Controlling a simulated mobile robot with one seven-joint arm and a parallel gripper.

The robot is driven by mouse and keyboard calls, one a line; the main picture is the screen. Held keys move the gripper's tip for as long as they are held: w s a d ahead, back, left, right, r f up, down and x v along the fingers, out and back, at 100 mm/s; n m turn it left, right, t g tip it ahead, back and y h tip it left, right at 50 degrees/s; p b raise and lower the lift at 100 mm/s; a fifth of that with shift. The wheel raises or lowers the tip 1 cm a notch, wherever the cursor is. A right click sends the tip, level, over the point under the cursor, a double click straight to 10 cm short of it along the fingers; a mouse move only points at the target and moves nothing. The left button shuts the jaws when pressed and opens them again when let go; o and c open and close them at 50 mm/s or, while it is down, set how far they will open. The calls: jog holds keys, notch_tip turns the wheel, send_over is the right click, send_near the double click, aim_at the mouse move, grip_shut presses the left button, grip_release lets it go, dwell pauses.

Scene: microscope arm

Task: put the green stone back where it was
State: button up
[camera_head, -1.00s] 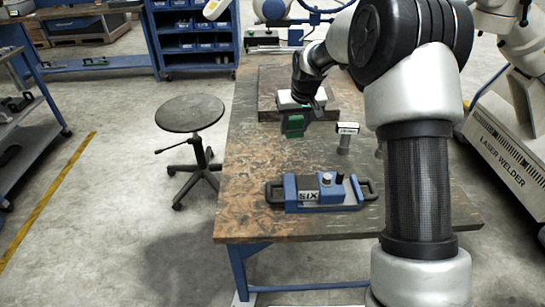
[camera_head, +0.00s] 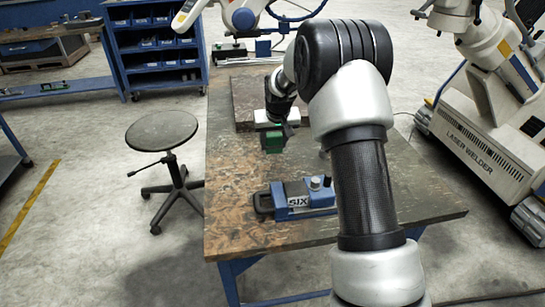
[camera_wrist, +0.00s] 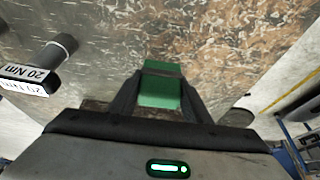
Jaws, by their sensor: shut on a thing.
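The green stone (camera_head: 272,140) is a small green block. My gripper (camera_head: 273,128) is shut on it above the table in the head view. In the wrist view the green stone (camera_wrist: 161,86) sits between the two dark fingers of my gripper (camera_wrist: 160,96), with a darker band across its upper part. The brown, worn table (camera_head: 232,190) lies below it. I cannot tell how far the stone is above the surface.
A blue device marked SIX (camera_head: 300,199) lies near the table's front. A piece labelled 20 Nm (camera_wrist: 28,77) stands at the left in the wrist view. A stool (camera_head: 162,132) stands left of the table. A laser welder (camera_head: 478,155) stands at the right.

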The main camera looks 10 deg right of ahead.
aim_at(274, 152)
jog(key=shift+f+b, duration=0.3)
jog(key=shift+f, duration=2.15)
jog(key=shift+f, duration=0.1)
jog(key=shift+f, duration=0.15)
jog(key=o, duration=1)
